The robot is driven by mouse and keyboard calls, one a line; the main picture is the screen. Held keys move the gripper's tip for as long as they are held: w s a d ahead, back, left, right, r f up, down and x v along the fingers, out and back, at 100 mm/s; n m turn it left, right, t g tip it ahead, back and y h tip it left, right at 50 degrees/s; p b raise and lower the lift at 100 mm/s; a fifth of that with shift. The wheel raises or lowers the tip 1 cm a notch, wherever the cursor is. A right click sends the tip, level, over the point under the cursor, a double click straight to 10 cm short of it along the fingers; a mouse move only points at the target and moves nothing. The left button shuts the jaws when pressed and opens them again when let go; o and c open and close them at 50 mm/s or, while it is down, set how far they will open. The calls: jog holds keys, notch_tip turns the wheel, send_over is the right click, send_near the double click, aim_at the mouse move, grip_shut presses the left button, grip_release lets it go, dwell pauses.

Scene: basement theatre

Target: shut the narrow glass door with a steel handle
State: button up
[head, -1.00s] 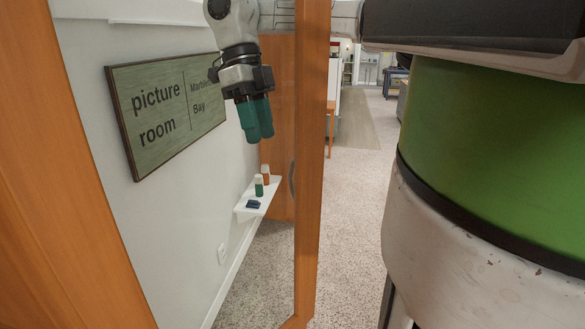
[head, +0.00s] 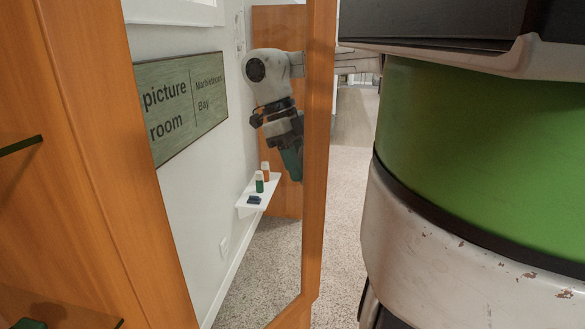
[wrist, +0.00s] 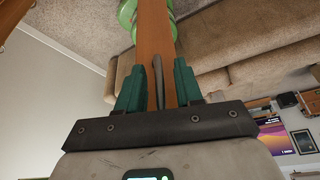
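The narrow glass door stands open in the head view, with an orange wooden frame (head: 318,150) around a clear pane. My gripper (head: 292,163) shows through the pane, close to the frame's far upright. In the wrist view my gripper (wrist: 159,88) has its two teal fingers apart, one on each side of the wooden upright (wrist: 154,30). The grey steel handle (wrist: 158,80) lies between the fingers with gaps on both sides. I cannot make out the handle in the head view now.
The wooden cabinet (head: 90,160) with glass shelves (head: 20,145) is at the left. Through the pane show a green sign (head: 190,105) and a white wall shelf (head: 243,208) with small bottles. Carpet lies clear beyond the door. The wrist view shows a beige sofa (wrist: 245,45).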

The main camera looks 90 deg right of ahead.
jog(key=shift+f, duration=0.1)
grip_shut()
dwell(0.3)
